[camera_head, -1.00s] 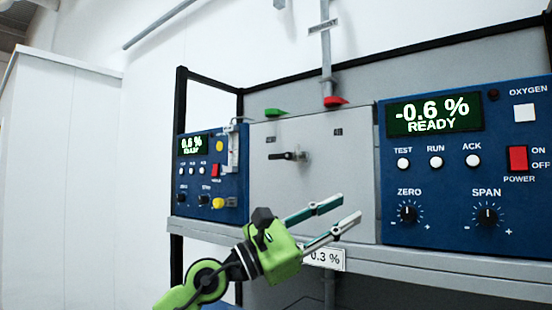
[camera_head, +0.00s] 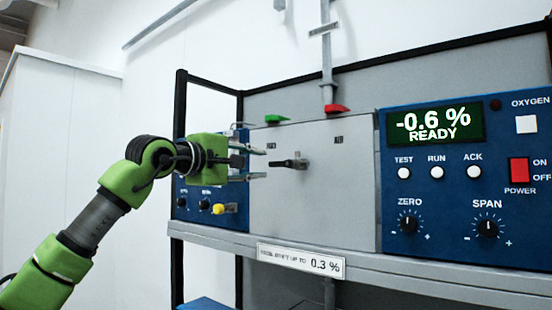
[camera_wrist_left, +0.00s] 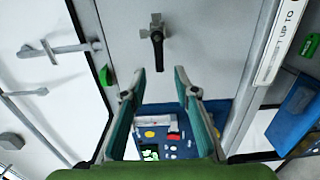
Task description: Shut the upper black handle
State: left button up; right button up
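The black handle (camera_head: 287,163) sits on the grey panel (camera_head: 318,215) between two blue analysers. Its lever lies level and points left, towards my left gripper. In the left wrist view the handle (camera_wrist_left: 157,48) is ahead of the fingers, with its lever pointing down the picture. My left gripper (camera_head: 263,163) is level with the handle and just left of it. It also shows in the left wrist view (camera_wrist_left: 154,85), with its fingers apart and nothing between them. A gap appears between fingertips and lever. Only one black handle shows. My right gripper is not in view.
The right blue analyser (camera_head: 460,205) reads -0.6 % READY. The left blue analyser (camera_head: 213,220) is partly hidden behind my arm. A green lever (camera_head: 276,118) and a red lever (camera_head: 336,109) are above the panel. A grey shelf edge (camera_head: 400,262) runs below.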

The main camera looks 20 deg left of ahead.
aim_at(275, 164)
pick_arm(q)
jog(key=p+x, duration=0.3)
jog(key=x, duration=0.4)
jog(key=shift+w+d+r, duration=0.1)
jog(key=shift+w, duration=0.05)
jog(key=shift+w+d+p, duration=0.1)
jog(key=shift+w+p, duration=0.2)
jog(key=shift+w, duration=0.05)
jog(key=shift+c, duration=0.4)
grip_shut()
